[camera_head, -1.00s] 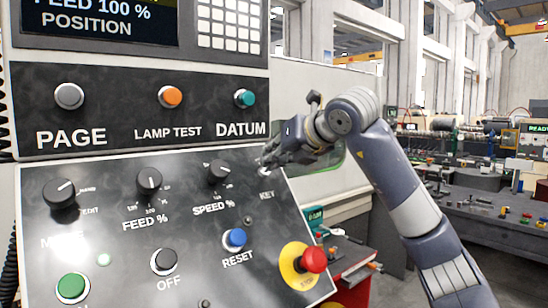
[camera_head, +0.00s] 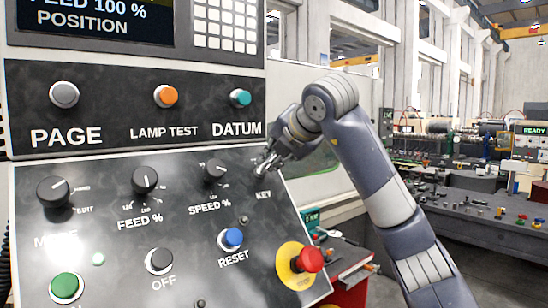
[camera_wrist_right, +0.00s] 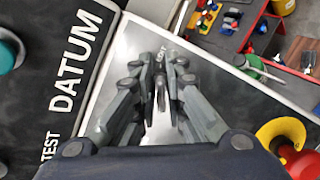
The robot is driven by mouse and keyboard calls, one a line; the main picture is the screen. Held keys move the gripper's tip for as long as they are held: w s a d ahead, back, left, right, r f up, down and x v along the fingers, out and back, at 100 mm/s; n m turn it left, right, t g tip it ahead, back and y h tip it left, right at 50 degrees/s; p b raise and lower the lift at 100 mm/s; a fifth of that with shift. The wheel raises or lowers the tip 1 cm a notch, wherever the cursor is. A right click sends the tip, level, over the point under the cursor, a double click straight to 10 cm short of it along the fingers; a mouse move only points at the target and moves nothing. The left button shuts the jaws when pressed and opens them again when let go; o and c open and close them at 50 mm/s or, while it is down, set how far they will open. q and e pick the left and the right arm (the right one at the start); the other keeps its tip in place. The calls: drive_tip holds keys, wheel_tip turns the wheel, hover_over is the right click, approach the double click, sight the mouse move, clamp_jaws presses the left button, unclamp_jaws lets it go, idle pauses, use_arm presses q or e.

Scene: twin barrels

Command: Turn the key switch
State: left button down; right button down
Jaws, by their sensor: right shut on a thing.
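The key switch sits by the "KEY" label (camera_head: 263,195) at the upper right of the sloping black control panel (camera_head: 200,268). My right gripper (camera_head: 262,174) is at that spot, just above the label, and covers most of the switch. In the right wrist view the two fingers of my right gripper (camera_wrist_right: 161,88) are close together on the key (camera_wrist_right: 161,98), a narrow grey piece between them. How far the key is turned cannot be made out. My left gripper is in neither view.
The speed knob (camera_head: 215,171) is close left of my right gripper. The red emergency button (camera_head: 309,260) on its yellow base and the blue reset button (camera_head: 232,237) are below. A red cart (camera_head: 352,290) with tools stands right of the panel.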

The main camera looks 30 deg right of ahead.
idle(0.5)
drive_tip(key=c, duration=1.8)
unclamp_jaws()
drive_tip(key=shift+o, duration=0.2)
drive_tip(key=v, duration=1.2)
drive_tip(key=shift+d, duration=0.1)
